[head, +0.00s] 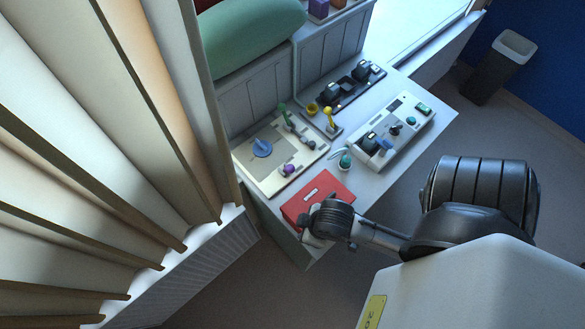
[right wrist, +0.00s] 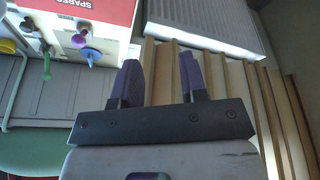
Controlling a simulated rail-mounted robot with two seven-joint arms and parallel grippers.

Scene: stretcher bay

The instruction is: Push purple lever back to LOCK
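The purple lever (head: 289,169) stands on the cream panel plate (head: 272,185) at the left end of the counter, near its front edge. Its knob also shows at the top left of the right wrist view (right wrist: 79,40). A LOCK marking is too small to read. My right gripper (right wrist: 158,80) is open, with two dark fingers apart and nothing between them. In the head view my right wrist hangs by the front of the red box, apart from the purple lever and nearer the counter's front edge; its fingers are not clear there. My left gripper is not in view.
A blue knob (head: 262,149) and a green lever (head: 284,111) share the plate. A yellow lever (head: 329,116) stands to the right. The red box (head: 307,195) lies close to the purple lever. Slatted blinds (head: 130,110) hang at the left. A bin (head: 497,70) stands far right.

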